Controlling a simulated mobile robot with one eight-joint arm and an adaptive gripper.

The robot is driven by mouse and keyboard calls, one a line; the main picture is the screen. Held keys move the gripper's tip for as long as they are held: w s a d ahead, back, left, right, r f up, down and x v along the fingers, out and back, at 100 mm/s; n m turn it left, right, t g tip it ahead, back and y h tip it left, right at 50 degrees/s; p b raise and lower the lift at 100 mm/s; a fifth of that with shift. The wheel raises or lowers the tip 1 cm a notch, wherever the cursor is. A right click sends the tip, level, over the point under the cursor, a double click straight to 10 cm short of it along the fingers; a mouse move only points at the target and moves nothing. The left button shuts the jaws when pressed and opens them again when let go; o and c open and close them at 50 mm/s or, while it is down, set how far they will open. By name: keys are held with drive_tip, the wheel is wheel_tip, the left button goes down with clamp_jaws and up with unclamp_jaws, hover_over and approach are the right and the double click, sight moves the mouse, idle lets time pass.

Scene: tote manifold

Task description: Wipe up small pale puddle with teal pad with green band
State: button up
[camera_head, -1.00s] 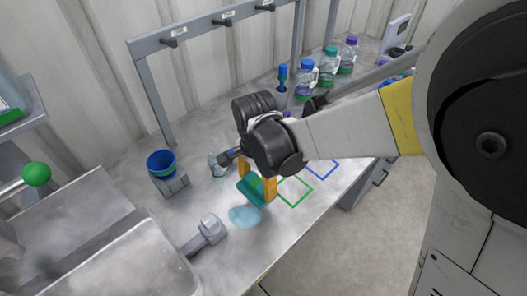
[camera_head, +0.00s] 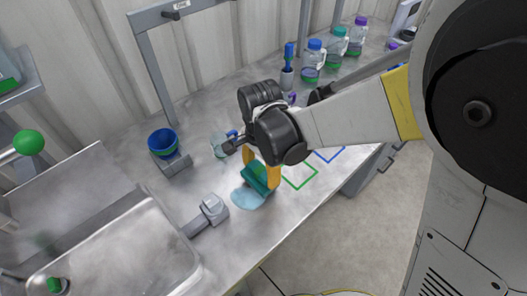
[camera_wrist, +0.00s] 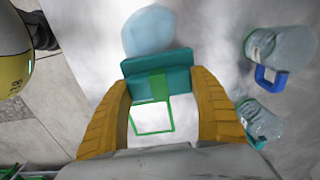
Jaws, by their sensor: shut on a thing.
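The teal pad with a green band (camera_head: 257,176) is held between the yellow fingers of my gripper (camera_head: 262,170), which is shut on it. The pad also shows in the wrist view (camera_wrist: 158,76), between the two fingers (camera_wrist: 160,112). The small pale puddle (camera_head: 248,197) lies on the metal bench just in front of the pad in the head view. In the wrist view the puddle (camera_wrist: 149,29) shows just beyond the pad's far edge. Whether the pad touches the bench, I cannot tell.
A clear jug with a blue handle (camera_wrist: 280,50) lies close by on the bench. Green (camera_head: 300,176) and blue outlines mark the bench to the right. Several bottles stand farther back.

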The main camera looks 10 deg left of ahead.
drive_tip(key=shift+f+b, duration=0.85)
drive_tip(key=shift+f, duration=0.15)
drive_tip(key=shift+a, duration=0.1)
